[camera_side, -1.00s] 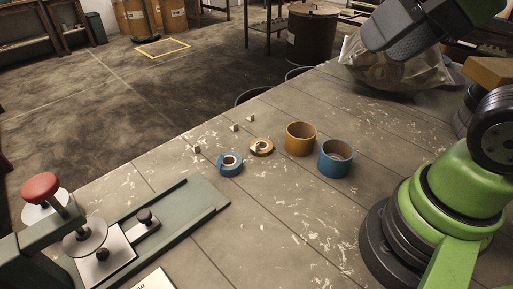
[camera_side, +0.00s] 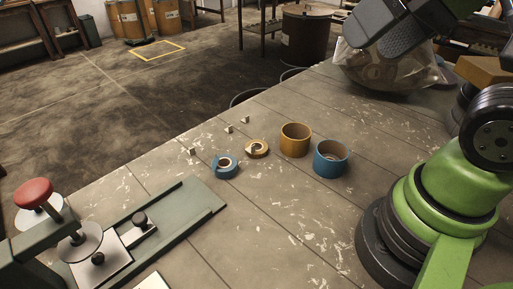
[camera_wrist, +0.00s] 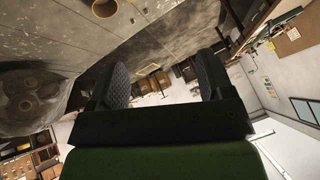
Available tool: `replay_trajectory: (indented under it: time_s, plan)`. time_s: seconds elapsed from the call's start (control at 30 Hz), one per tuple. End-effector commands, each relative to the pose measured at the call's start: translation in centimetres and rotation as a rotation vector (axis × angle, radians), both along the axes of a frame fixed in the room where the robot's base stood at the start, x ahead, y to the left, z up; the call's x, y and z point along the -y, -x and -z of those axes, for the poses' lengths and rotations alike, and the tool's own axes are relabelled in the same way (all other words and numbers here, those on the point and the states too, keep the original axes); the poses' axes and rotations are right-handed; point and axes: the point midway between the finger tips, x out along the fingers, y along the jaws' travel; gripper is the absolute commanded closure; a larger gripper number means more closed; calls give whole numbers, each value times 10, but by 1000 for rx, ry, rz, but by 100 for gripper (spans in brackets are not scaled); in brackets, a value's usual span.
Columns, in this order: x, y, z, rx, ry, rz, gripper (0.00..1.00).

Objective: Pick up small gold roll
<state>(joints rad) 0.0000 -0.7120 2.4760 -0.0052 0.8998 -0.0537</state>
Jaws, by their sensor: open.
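The small gold roll (camera_side: 257,149) lies flat on the table in the side view, between the small blue roll (camera_side: 224,166) and the large gold roll (camera_side: 295,140). The large blue roll (camera_side: 331,158) stands to its right. My gripper (camera_wrist: 165,85) is open and empty in the wrist view, its two dark fingers apart. It points away from the table toward the room, well clear of the rolls.
A winding fixture with a red knob (camera_side: 33,192) and a rail stands at the left front. Small pale cubes (camera_side: 229,128) lie near the table's far edge. A clear plastic bag (camera_side: 390,72) lies at the back right. The table front of the rolls is bare.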

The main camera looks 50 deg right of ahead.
Motion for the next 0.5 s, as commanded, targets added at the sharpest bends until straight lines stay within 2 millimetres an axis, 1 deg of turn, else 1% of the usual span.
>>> replay_trajectory:
  time_s: [0.07,0.17,0.27,0.3,0.37,0.4,0.47,0.5]
  plan:
    - [1,-13,-1,-20,64,-80,26]
    - [4,-39,-1,-50,192,-255,26]
    - [7,-71,6,-84,330,-477,26]
    - [9,-83,10,-96,382,-569,26]
    - [11,-103,19,-114,454,-712,26]
    - [12,-115,27,-126,498,-810,26]
    - [14,-133,40,-141,559,-958,26]
    - [15,-145,51,-152,597,-1059,26]
